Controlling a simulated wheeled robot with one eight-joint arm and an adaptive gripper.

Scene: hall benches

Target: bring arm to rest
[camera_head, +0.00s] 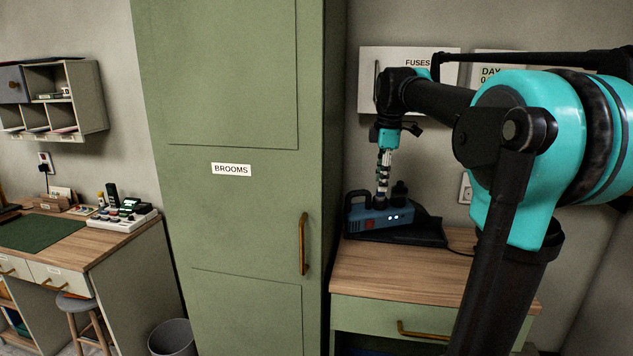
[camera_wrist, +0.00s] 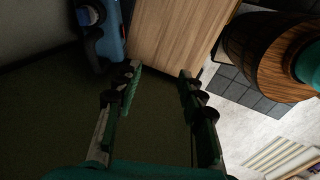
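My gripper (camera_head: 382,188) points down above the wooden bench top (camera_head: 400,278), right of the tall green cabinet. In the head view its fingers look narrow, edge-on, in front of or over a blue device (camera_head: 376,216) with small lit spots. The wrist view shows the two fingers (camera_wrist: 158,75) spread apart with nothing between them. The blue device (camera_wrist: 103,38) lies beyond the left finger there. In the head view I cannot tell whether the fingertips touch the device.
The green cabinet labelled BROOMS (camera_head: 231,130) stands close left of my gripper. A wall box labelled FUSES (camera_head: 395,105) is behind my arm. A black tray (camera_head: 425,232) holds the blue device. The bench top's front part is clear. A bin (camera_head: 172,338) stands at lower left.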

